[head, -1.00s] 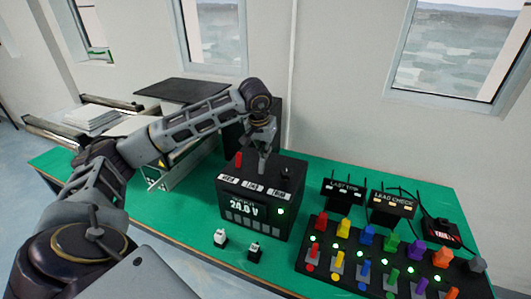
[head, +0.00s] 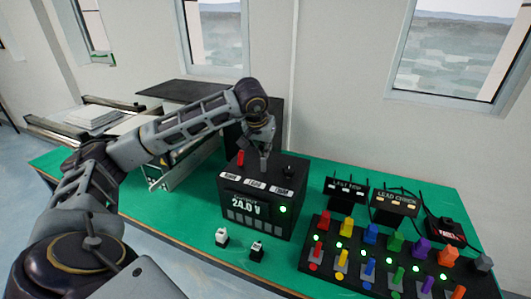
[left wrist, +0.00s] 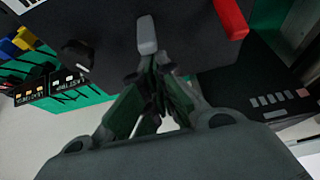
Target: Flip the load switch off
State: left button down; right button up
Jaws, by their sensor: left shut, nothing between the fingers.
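The black power box (head: 236,214) stands on the green bench, with a display reading 24.0 V and a lit green lamp (head: 282,209). On its top are a red lever (head: 240,158), a grey lever (head: 264,164) in the middle and a black knob (head: 289,170). The small labels are too blurred to read surely. My left gripper (head: 262,149) is shut and empty, just behind the grey lever. In the left wrist view its fingertips (left wrist: 147,78) are close to the grey lever (left wrist: 147,34); contact is unclear. My right gripper is out of view.
A panel of coloured levers (head: 352,255) with green lamps fills the right front. Two small dark boxes (head: 346,189) (head: 394,201) stand behind it. Two small switches (head: 222,237) (head: 257,249) sit before the power box. A conveyor (head: 85,125) is at the left.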

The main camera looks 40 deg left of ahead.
pick_arm(q)
jog(key=shift+s+a+f+t+b, duration=0.15)
jog(key=shift+s+t+b, duration=0.2)
jog(key=shift+b, duration=0.3)
jog(key=shift+s+d+r, duration=0.1)
jog(key=shift+d+r, duration=0.1)
jog(key=shift+r, duration=0.05)
jog(key=shift+d, duration=0.1)
jog(key=shift+w, duration=0.25)
jog(key=shift+s+r, duration=0.15)
jog(key=shift+r, duration=0.15)
jog(key=shift+r+p, duration=0.35)
jog(key=shift+p, duration=0.15)
jog(key=shift+r, duration=0.1)
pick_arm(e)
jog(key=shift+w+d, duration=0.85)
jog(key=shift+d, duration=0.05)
